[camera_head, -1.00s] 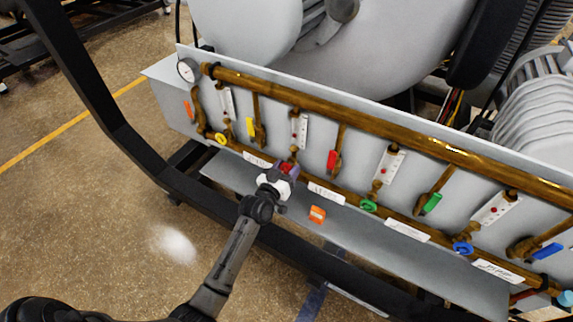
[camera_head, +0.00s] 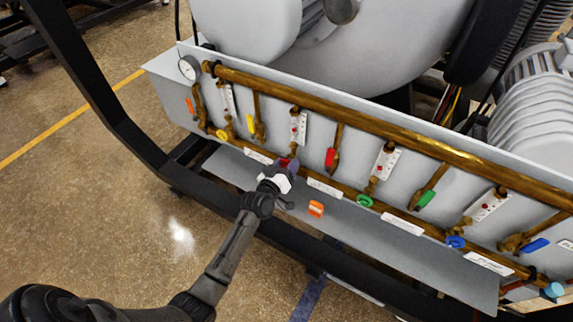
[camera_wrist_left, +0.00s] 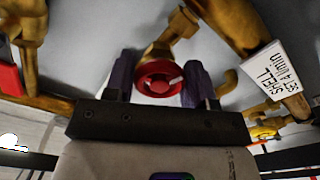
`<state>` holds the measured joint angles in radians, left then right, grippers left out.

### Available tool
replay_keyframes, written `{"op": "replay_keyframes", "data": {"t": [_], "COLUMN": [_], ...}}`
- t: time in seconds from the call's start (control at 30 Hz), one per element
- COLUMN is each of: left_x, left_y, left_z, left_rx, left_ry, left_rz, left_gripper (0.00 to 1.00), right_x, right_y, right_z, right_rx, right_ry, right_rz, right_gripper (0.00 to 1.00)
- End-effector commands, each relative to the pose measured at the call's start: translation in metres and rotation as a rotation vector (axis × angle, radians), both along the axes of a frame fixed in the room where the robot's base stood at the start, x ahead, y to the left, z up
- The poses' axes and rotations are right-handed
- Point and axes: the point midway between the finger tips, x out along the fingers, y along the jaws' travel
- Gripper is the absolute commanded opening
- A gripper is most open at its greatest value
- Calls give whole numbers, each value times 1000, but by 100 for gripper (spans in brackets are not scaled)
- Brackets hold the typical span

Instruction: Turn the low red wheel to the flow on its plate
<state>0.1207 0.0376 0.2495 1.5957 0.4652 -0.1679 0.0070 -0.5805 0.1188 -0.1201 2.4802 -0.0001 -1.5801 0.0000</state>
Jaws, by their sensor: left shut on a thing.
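The low red wheel (camera_wrist_left: 158,78) sits on a brass fitting, between the two purple fingers of my left gripper (camera_wrist_left: 160,82) in the left wrist view. My left gripper (camera_head: 284,168) is shut on it. The wheel's rim has a pale mark on its right side in the wrist view. In the head view the gripper mostly hides the wheel. A white plate (camera_wrist_left: 285,72) beside it seems to read "SHELL SET 4 l/min"; it also shows in the head view (camera_head: 258,156). A white flow gauge (camera_head: 299,128) with a red dot stands above the wheel. My right gripper is out of view.
Yellow (camera_head: 221,134), green (camera_head: 364,201) and blue (camera_head: 455,242) wheels line the same lower brass pipe. A red lever (camera_head: 330,157) is close to the right. An orange block (camera_head: 316,209) lies on the grey shelf below. A black frame rail runs in front.

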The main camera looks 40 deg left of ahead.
Motion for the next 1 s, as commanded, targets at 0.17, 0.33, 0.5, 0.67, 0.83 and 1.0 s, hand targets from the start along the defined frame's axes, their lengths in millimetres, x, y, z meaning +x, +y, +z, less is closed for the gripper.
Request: {"op": "replay_keyframes", "data": {"t": [0.17, 0.33, 0.5, 0.67, 0.83, 1.0], "left_x": [0, 0, 0, -3, -23, -57], "left_y": [0, 0, 0, 0, -4, -10], "left_z": [0, 0, 0, 0, 1, 1], "left_rx": [1, 1, 1, 2, 2, 2], "left_ry": [-1, 0, 0, 1, 3, 3], "left_rz": [0, 0, 0, 0, 0, 0], "left_gripper": [57, 73, 76, 76, 76, 76], "right_x": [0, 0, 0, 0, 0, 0], "right_y": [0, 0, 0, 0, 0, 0], "right_z": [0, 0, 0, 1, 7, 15], "right_rx": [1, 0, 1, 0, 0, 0], "right_ry": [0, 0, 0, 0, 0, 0], "right_rz": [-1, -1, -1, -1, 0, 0], "right_gripper": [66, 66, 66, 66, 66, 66]}}
